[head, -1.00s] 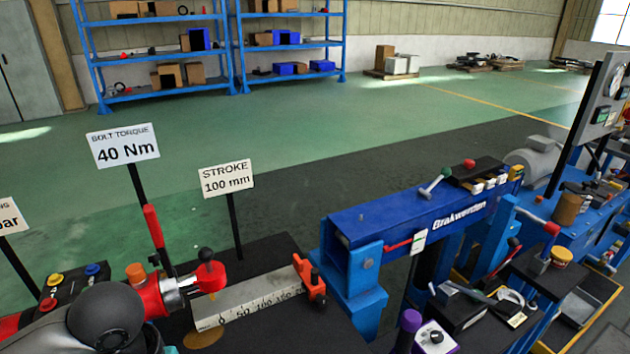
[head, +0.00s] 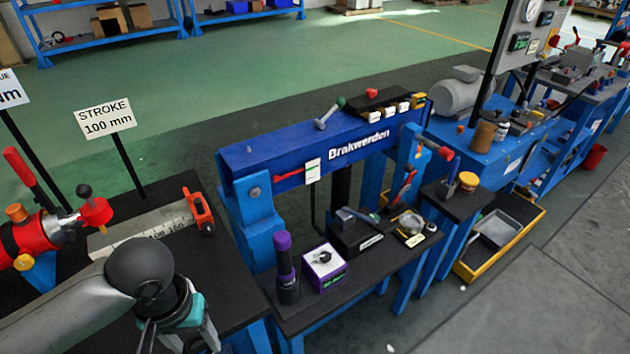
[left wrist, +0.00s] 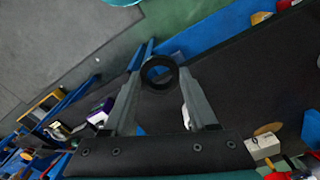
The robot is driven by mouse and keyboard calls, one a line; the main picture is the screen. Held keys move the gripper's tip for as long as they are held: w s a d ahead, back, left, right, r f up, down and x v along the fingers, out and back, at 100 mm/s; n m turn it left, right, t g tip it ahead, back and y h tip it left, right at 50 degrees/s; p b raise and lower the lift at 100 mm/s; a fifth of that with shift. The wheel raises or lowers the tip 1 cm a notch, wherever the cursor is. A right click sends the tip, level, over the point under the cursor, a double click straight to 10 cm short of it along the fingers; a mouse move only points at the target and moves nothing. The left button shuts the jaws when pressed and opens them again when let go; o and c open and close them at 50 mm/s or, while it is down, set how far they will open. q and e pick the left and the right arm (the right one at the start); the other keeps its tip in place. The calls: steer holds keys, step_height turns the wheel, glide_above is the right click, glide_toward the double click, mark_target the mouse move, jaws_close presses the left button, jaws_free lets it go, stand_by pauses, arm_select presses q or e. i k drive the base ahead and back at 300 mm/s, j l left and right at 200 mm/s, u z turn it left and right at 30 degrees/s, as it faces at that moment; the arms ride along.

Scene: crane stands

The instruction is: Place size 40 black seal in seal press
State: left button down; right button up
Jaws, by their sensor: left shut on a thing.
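My left gripper (left wrist: 160,75) is shut on a black ring, the black seal (left wrist: 147,74), held between the fingertips in the left wrist view. In the head view my left gripper (head: 160,340) is at the bottom left, above the black bench top; its fingertips and the seal cannot be made out there. To its right, on a lower black shelf, stand a black cylinder with a purple top (head: 285,265) and a purple box with a white top (head: 323,263) bearing a dark round part. I cannot tell which item is the seal press. My right gripper is out of view.
A blue beam frame marked Brakwerden (head: 320,140) stands behind the shelf (head: 345,295). Tools crowd the shelf's right part. A yellow-edged tray (head: 500,240) is farther right. Bare floor is at lower right.

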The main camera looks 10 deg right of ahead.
mark_target(411, 223)
steer(key=i+l+z, duration=0.15)
steer(key=l, duration=0.25)
steer(key=i+l+z, duration=0.15)
steer(key=l, duration=0.25)
steer(key=i+l+z, duration=0.15)
steer(key=l, duration=0.25)
steer(key=i+l+z, duration=0.35)
steer(key=i+l, duration=0.45)
